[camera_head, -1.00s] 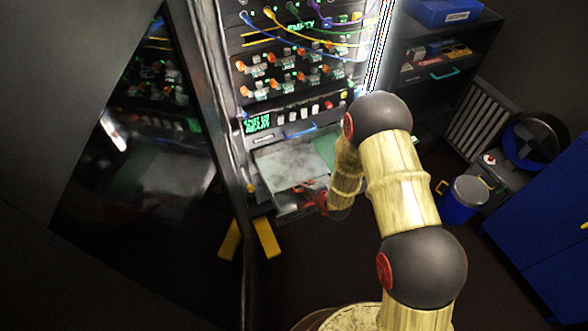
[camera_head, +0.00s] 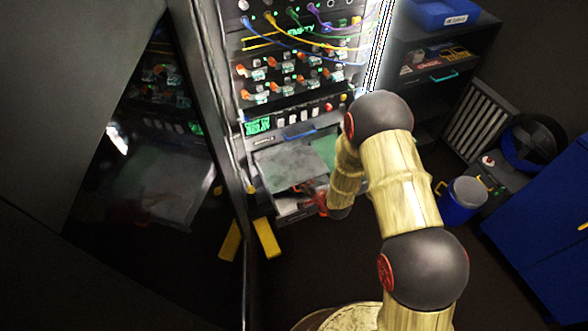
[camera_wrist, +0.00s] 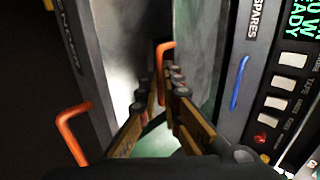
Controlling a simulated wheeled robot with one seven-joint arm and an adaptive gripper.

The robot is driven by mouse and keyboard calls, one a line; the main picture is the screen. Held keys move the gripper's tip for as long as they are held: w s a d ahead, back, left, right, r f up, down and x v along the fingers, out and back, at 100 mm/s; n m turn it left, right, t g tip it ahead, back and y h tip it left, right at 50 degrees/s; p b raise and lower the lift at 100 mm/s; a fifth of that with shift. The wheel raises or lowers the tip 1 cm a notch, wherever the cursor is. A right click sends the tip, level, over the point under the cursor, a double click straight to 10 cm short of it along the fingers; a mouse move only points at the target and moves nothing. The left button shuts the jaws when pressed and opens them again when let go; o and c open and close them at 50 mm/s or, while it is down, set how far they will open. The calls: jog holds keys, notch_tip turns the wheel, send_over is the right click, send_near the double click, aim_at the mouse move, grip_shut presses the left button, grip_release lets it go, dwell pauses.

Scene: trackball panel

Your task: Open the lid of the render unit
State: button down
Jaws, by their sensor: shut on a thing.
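The render unit (camera_head: 297,215) is the low pulled-out box at the foot of the rack. Its grey, cloudy lid (camera_head: 285,166) is tilted up, with a dark gap showing below its near edge. My gripper (camera_head: 298,188) is at that near edge, small and partly dark in the head view. In the wrist view my gripper (camera_wrist: 168,80) has its fingers close together around a thin orange handle (camera_wrist: 164,47), in front of the pale lid surface (camera_wrist: 120,45). Where the handle joins the lid is hidden by the fingers.
A second orange handle (camera_wrist: 68,128) stands out from the dark front at the left of the wrist view. A drawer marked SPARES (camera_wrist: 252,35) with a blue handle (camera_wrist: 240,83) lies close on the right. The rack (camera_head: 300,75) carries cables and knobs. A blue canister (camera_head: 462,198) stands on the floor.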

jog(key=shift+w+r+p, duration=0.1)
jog(key=shift+r+p, duration=0.2)
jog(key=shift+r, duration=0.5)
jog(key=shift+w+a+r+p, duration=0.1)
jog(key=shift+w+r+p, duration=0.1)
jog(key=shift+r+p, duration=0.5)
jog(key=shift+w+a+r+p, duration=0.15)
jog(key=shift+r+p, duration=0.35)
jog(key=shift+r, duration=0.3)
jog(key=r+p, duration=0.1)
jog(key=w+r+p, duration=0.1)
jog(key=r, duration=0.1)
jog(key=shift+a, duration=0.2)
